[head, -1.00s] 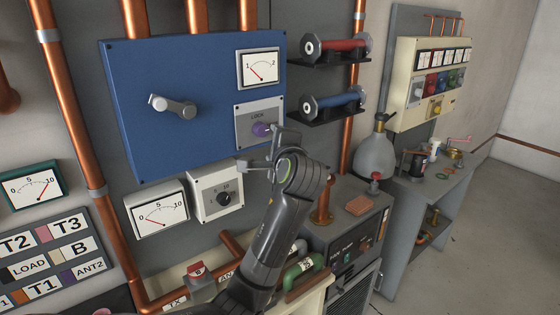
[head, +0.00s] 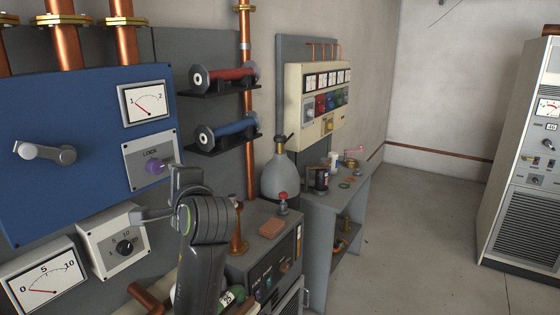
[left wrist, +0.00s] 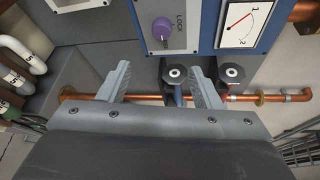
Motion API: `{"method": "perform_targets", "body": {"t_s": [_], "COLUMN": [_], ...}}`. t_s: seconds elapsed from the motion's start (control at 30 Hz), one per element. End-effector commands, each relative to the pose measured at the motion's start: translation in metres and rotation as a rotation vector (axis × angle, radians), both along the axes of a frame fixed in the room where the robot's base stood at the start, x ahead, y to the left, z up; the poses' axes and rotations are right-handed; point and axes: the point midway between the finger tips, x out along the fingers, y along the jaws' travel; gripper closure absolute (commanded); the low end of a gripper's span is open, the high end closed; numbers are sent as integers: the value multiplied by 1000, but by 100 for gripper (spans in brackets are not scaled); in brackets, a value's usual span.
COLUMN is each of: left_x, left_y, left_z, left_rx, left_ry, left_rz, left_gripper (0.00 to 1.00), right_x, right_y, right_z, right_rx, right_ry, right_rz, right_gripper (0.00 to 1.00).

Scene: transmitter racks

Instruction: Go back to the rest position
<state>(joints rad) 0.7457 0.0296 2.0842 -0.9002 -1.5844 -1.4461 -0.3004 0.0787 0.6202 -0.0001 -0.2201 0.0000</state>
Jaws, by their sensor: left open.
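My left gripper (head: 157,194) is open and empty in the head view, just in front of the lower right corner of the blue panel (head: 70,120). Its two fingers stand apart in the left wrist view (left wrist: 158,72), with nothing between them. The purple LOCK knob (head: 158,166) shows just above and behind the gripper, and also in the left wrist view (left wrist: 161,28). I see no finger gripping it. My right gripper is in neither view.
A grey cabinet (head: 268,222) stands right of my arm, with a grey flask (head: 281,178) behind it. Red (head: 228,75) and blue (head: 228,130) cylinders sit on wall brackets. A rack (head: 530,160) stands at far right. Open floor (head: 400,240) lies between.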

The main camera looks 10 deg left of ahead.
Motion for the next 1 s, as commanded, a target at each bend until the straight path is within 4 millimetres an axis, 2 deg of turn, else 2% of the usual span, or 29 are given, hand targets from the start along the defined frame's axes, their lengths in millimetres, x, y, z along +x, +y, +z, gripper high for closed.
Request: {"method": "perform_targets", "body": {"t_s": [0.07,0.17,0.27,0.4,0.47,0.6,0.7,0.83,1.0], "left_x": [-1,-7,-19,-49,-65,-109,-147,-200,-264], "left_y": [2,7,13,19,21,22,21,16,7], "left_z": [-14,-49,-100,-171,-200,-260,-297,-337,-370], "left_rx": [-24,-96,-214,-403,-486,-681,-819,-993,-1177], "left_ry": [5,10,15,23,27,39,50,62,72], "left_rz": [-4,-13,-19,-7,8,65,127,232,382], "left_gripper": [42,42,42,42,42,42,42,42,42], "right_x": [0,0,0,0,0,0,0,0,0], "right_y": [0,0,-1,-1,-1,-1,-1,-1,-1], "right_z": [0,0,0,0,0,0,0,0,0], "right_rx": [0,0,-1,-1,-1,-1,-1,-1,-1], "right_ry": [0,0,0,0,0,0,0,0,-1], "right_rz": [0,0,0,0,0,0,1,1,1], "right_gripper": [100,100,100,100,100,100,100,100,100]}}
